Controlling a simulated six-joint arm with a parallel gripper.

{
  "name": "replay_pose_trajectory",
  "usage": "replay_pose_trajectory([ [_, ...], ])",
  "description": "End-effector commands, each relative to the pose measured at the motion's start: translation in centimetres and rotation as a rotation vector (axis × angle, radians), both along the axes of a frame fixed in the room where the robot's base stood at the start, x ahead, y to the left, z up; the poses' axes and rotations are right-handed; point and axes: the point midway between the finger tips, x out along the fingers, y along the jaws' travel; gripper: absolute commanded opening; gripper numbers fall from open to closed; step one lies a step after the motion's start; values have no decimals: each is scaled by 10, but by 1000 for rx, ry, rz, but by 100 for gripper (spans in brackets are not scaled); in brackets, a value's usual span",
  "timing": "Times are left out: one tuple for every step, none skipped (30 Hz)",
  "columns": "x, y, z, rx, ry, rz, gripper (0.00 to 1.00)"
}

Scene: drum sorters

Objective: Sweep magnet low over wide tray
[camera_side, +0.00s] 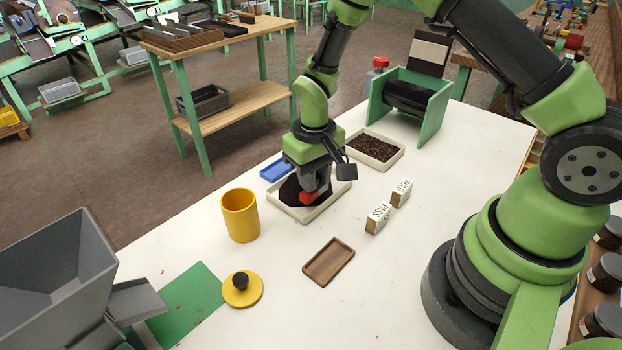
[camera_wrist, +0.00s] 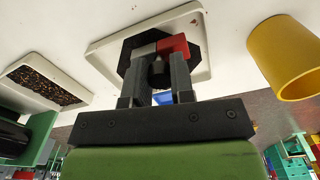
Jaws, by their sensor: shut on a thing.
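My gripper (camera_side: 309,187) points down over the white wide tray (camera_side: 304,217) and is shut on a red and grey magnet (camera_side: 308,198). In the wrist view the magnet (camera_wrist: 175,46) sits across the fingertips (camera_wrist: 157,72), its red part to the right and its grey part to the left. Dark material (camera_side: 289,190) covers part of the tray floor. The magnet is low, within the tray outline; whether it touches the dark material I cannot tell. The fingers hide part of the tray's middle.
A tray of brown grains (camera_side: 375,148) and a green-sided drum (camera_side: 410,97) stand behind. Nearby are a yellow cup (camera_side: 240,217), blue tray (camera_side: 274,170), PASS block (camera_side: 378,218), HOLD block (camera_side: 401,193), wooden tray (camera_side: 329,262) and yellow lid (camera_side: 240,293).

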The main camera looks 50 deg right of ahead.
Motion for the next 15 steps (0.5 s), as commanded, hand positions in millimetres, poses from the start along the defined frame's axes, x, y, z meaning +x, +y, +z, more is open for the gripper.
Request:
replay_pose_trajectory([
  [1, -4, 0, 0, 0, -3, 0],
  [1, -6, 0, 0, 0, -4, 0],
  [2, -8, 0, 0, 1, -3, 0],
  [2, -10, 0, 0, 1, -3, 0],
  [3, -12, 0, 0, 1, -3, 0],
  [4, -14, 0, 0, 0, -4, 0],
  [5, -16, 0, 0, 0, -4, 0],
  [5, -18, 0, 0, -1, -3, 0],
  [6, -20, 0, 0, -1, -2, 0],
  [6, -22, 0, 0, -1, -3, 0],
  [7, -24, 0, 0, 0, -4, 0],
  [8, -26, 0, 0, 0, -4, 0],
  [8, -28, 0, 0, 0, -3, 0],
  [9, -30, 0, 0, 0, -3, 0],
  [9, -32, 0, 0, 0, -4, 0],
])
